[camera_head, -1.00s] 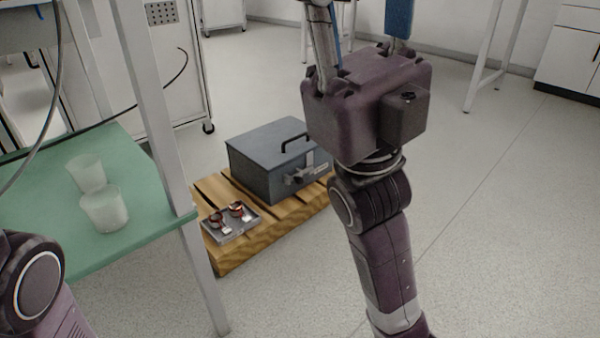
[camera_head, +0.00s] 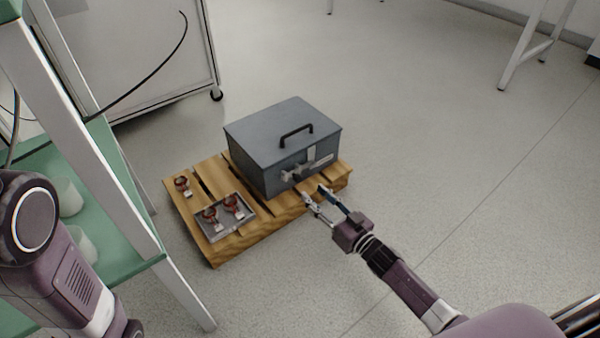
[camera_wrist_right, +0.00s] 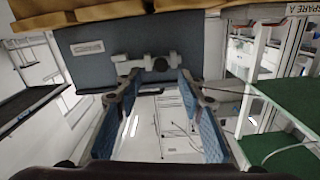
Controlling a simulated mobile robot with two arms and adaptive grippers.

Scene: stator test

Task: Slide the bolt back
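A grey steel box (camera_head: 270,145) with a black top handle stands on a wooden pallet. The bolt (camera_head: 291,175) is a small light metal piece on its front face; in the right wrist view the bolt (camera_wrist_right: 160,64) shows a dark round knob. My right gripper (camera_head: 314,191) is open and empty, low in front of the box face. In the right wrist view its blue-padded fingers (camera_wrist_right: 156,85) are spread, with the bolt showing between and beyond their tips. I cannot tell whether they touch it. My left arm shows at the left edge; its gripper is out of view.
The pallet (camera_head: 215,172) also carries a grey tray (camera_head: 226,229) with two copper-wound parts and one loose part (camera_head: 183,184). A green-topped bench (camera_head: 95,200) with white legs stands at left. The floor right of the pallet is clear.

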